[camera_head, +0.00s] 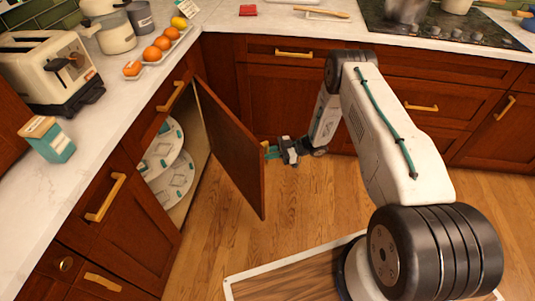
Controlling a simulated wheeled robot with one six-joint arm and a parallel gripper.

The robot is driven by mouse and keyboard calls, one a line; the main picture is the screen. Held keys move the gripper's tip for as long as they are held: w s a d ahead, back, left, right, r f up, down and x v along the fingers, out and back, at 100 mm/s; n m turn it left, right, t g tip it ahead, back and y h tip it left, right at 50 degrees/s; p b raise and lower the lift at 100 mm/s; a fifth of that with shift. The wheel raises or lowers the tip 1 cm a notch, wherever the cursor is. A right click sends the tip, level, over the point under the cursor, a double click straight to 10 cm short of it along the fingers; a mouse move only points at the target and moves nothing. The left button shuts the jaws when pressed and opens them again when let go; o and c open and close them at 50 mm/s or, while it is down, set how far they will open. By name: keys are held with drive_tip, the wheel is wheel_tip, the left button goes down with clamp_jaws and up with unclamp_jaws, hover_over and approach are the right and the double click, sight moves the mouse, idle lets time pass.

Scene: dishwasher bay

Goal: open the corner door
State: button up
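The corner door (232,145) is a dark reddish-brown cabinet door at the inner corner of the counters. It stands swung out well away from its cabinet, with its free edge toward the camera. The cabinet opening (196,185) shows to the left of the door. My gripper (271,151) is at the door's right side, close to a small piece of brass-coloured handle. The handle is mostly hidden, and I cannot tell whether the fingers are closed around it. My arm reaches in from the right.
Several white patterned plates (170,165) stand inside the open cabinet. A toaster (48,68), a teal box (47,140) and a tray of oranges (157,55) are on the left counter. A stove top (450,25) is at the back right. The wooden floor (213,245) before the door is clear.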

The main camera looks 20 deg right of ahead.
drive_tip(key=shift+o, duration=1.2)
drive_tip(key=d, duration=0.7)
drive_tip(key=shift+s+d, duration=0.35)
drive_tip(key=shift+d, duration=0.05)
drive_tip(key=shift+f, duration=0.1)
